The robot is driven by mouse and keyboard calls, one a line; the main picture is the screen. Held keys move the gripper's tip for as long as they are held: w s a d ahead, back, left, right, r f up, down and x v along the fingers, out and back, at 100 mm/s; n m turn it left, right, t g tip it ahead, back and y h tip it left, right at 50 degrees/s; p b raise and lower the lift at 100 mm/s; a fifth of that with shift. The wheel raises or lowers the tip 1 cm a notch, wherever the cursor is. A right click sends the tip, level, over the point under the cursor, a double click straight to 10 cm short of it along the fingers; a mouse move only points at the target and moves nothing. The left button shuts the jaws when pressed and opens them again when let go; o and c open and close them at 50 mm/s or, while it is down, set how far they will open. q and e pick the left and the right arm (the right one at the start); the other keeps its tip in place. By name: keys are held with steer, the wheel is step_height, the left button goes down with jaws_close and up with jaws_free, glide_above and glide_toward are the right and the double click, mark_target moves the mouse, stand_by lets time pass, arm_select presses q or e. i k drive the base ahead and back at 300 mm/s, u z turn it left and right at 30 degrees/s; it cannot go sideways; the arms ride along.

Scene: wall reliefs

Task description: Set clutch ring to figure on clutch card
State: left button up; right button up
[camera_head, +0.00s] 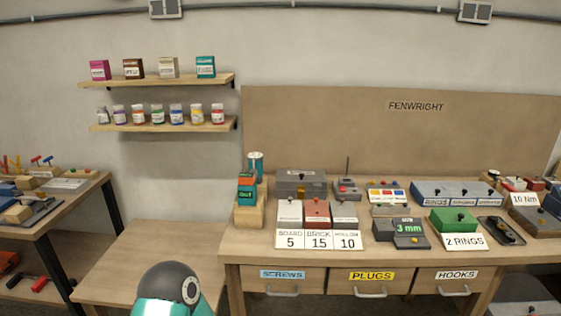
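A white card reading "10 Nm" (525,199) is at the right end of the workbench, by a grey box; it may be the clutch card, but no label here says so. I cannot make out a clutch ring for certain. An orange and teal device (247,187) sits in a wooden stand (249,213) at the bench's left end, its small lettering hard to read. Neither of my grippers is in view; only a dark rounded, teal-edged part of my own arm shows at the bottom.
The workbench (300,248) carries cards reading "BOARD 5", "BRICK 15", "HOLLOW 10" and "2 RINGS" (464,241), a green box (453,220) and a "3 mm" display (409,228). Drawers sit below. A low wooden table (130,262) at left is clear. Wall shelves (160,80) hold jars and boxes.

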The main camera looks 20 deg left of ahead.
mark_target(258, 157)
steer(key=u, duration=0.9)
steer(key=i, duration=0.15)
steer(key=z, duration=2.6)
steer(key=k, duration=0.85)
steer(key=u, duration=0.35)
steer(key=k, duration=0.2)
steer(key=u, duration=2.85)
steer(key=k, duration=0.1)
steer(key=z, duration=1.3)
steer(key=i, duration=1)
steer(key=z, duration=0.1)
